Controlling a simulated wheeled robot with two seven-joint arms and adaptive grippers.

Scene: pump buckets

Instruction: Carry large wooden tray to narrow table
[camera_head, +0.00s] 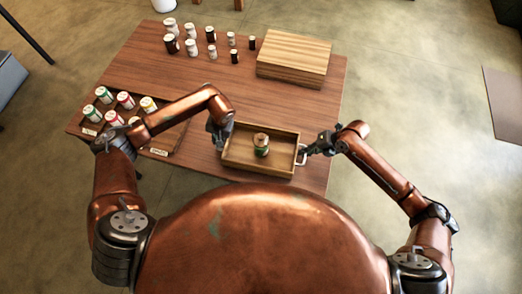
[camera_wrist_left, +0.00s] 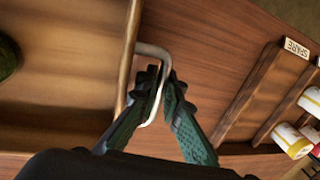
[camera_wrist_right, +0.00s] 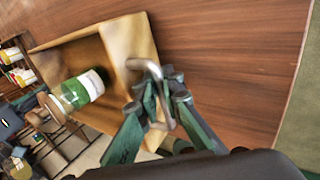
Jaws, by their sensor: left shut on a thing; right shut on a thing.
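The large wooden tray (camera_head: 237,168) is at the near edge of the wooden table (camera_head: 190,65) in the head view. A jar (camera_head: 261,150) with a green label stands in it. My left gripper (camera_head: 219,140) is at the tray's left end, shut on its metal handle (camera_wrist_left: 152,50). My right gripper (camera_head: 304,153) is shut on the right handle (camera_wrist_right: 147,66). The tray also shows in the left wrist view (camera_wrist_left: 60,100) and right wrist view (camera_wrist_right: 115,45). Whether the tray touches the tabletop or hangs just above it, I cannot tell.
A light wooden box (camera_head: 293,58) stands at the table's back right. Several small bottles (camera_head: 190,47) stand at the back. A rack (camera_head: 163,139) with several labelled jars is left of the tray. A flat brown surface (camera_head: 505,100) lies far right; open floor separates it from the table.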

